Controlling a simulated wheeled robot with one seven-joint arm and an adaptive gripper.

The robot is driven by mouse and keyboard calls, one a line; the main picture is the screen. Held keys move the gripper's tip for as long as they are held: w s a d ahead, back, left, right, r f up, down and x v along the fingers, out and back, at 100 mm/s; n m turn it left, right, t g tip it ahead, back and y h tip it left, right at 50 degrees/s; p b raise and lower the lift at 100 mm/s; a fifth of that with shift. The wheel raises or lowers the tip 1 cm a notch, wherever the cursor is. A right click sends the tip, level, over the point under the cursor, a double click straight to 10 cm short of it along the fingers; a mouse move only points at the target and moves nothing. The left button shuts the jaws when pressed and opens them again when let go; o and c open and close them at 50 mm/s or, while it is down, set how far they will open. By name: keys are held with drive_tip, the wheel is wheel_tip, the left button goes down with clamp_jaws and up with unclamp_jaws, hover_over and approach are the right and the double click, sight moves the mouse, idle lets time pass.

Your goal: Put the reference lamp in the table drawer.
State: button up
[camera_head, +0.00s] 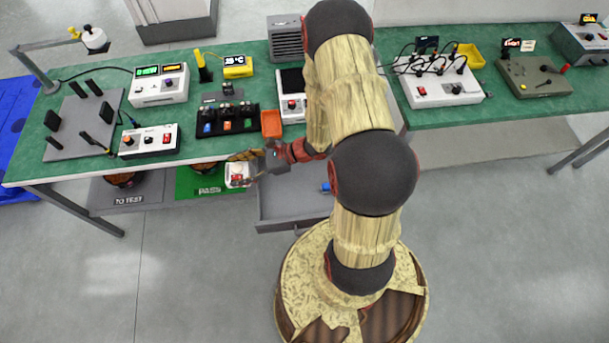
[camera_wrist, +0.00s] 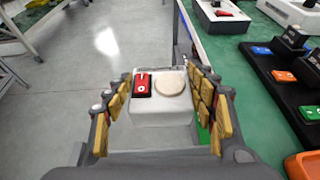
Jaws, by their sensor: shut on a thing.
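A small white box with a red rocker switch and a round cream cap, which looks like the reference lamp (camera_head: 236,180), is between the fingers of my gripper (camera_head: 243,168). In the wrist view the lamp (camera_wrist: 160,117) sits upright between the two yellow-padded fingers, and my gripper (camera_wrist: 161,84) is shut on it. It is held off the table's front edge, to the left of the open drawer. The grey table drawer (camera_head: 275,223) is pulled out under the table; my arm hides its right part. A small blue thing (camera_head: 325,187) lies in it.
The green table (camera_head: 185,60) carries instruments, a black socket board (camera_head: 212,128) and an orange tray (camera_head: 271,124) near the front edge. Below are a green PASS mat (camera_head: 207,189) and a grey TO TEST mat (camera_head: 128,200). The floor in front is clear.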

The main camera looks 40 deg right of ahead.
drive_tip(key=s+d+f+b, duration=0.1)
drive_tip(key=s+d+f, duration=0.1)
drive_tip(key=d+f, duration=0.1)
drive_tip(key=s+d+f+b, duration=0.1)
drive_tip(key=d+f, duration=0.2)
drive_tip(key=d, duration=0.1)
drive_tip(key=s+d+f+b, duration=0.2)
drive_tip(key=d+f, duration=0.1)
drive_tip(key=d, duration=0.1)
drive_tip(key=shift+s+d+f, duration=0.1)
drive_tip(key=shift+s+d, duration=0.25)
drive_tip(key=shift+s+d+f+g, duration=0.15)
drive_tip(key=shift+d+f+g, duration=0.15)
drive_tip(key=shift+d+f, duration=0.2)
wheel_tip(320, 180, down, 4)
drive_tip(key=shift+d+r+b, duration=0.1)
drive_tip(key=shift+r+b, duration=0.1)
drive_tip(key=shift+b, duration=0.75)
drive_tip(key=shift+s+r, duration=0.1)
drive_tip(key=o, duration=1.3)
